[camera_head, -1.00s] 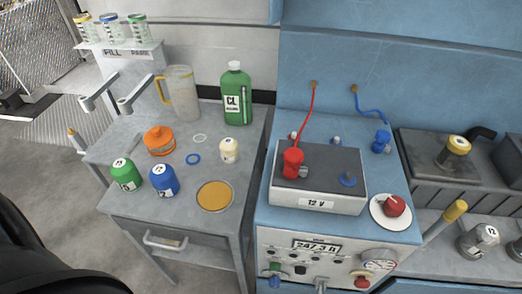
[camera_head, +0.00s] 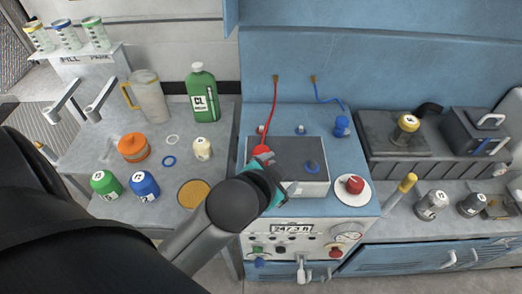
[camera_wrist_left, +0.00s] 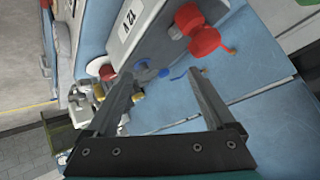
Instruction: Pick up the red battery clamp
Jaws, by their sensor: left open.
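The red battery clamp (camera_head: 261,152) stands at the left side of the battery (camera_head: 315,188), with a red cable rising from it to the blue back panel. My left arm reaches in from the left and hides part of the clamp and the battery's front. My left gripper (camera_head: 275,166) is above the battery, right beside the clamp in the head view. In the left wrist view the open gripper (camera_wrist_left: 162,80) has nothing between its fingers. There the red clamp (camera_wrist_left: 203,32) shows beyond the fingertips, up and to the right. My right gripper is not in view.
The blue clamp (camera_head: 342,126) stands behind the battery's right side. A red knob (camera_head: 355,184) on a white disc lies to the right. A grey side table (camera_head: 110,155) holds a green bottle (camera_head: 202,92), a jug and several small containers.

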